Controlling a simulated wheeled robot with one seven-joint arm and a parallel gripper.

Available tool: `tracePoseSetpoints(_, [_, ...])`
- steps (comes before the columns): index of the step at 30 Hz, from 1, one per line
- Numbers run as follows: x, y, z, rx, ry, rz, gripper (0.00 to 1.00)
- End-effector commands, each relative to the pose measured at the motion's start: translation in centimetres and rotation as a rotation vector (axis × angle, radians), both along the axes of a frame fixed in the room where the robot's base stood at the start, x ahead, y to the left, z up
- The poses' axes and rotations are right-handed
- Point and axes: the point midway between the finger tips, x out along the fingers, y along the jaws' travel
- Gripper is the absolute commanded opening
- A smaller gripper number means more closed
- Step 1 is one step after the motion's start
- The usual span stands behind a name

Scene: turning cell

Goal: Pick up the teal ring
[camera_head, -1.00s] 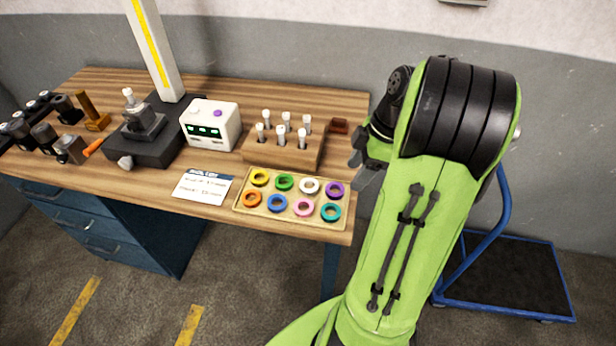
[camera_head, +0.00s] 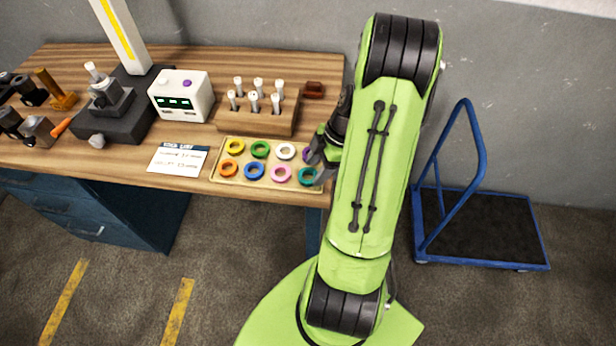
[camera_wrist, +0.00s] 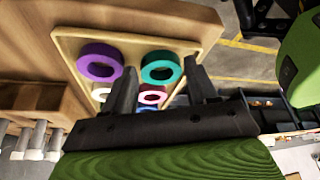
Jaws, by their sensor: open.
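The teal ring (camera_head: 308,176) lies at the front right corner of a shallow wooden tray (camera_head: 214,163), partly hidden by my gripper in the head view. In the wrist view the teal ring (camera_wrist: 161,67) lies flat in the tray just beyond my fingertips. My gripper (camera_head: 318,169) is open and empty, at the tray's right end. In the wrist view my gripper (camera_wrist: 164,78) has its two fingers apart, with the teal ring showing between them. Whether the fingers touch the ring, I cannot tell.
The purple ring (camera_wrist: 100,62) lies beside the teal one; other coloured rings share the tray. A wooden block with white-topped pegs (camera_head: 256,122) stands behind. A white card (camera_head: 178,160) lies left of the tray. A blue cart (camera_head: 480,225) stands right of the table.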

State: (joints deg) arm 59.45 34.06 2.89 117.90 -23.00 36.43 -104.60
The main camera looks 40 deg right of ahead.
Motion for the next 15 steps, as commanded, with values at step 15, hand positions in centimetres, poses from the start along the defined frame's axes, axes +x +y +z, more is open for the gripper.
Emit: tracePoseSetpoints(15, [0.26, 0.41, -1.07, -0.001, 0.0, 0.001, 0.25])
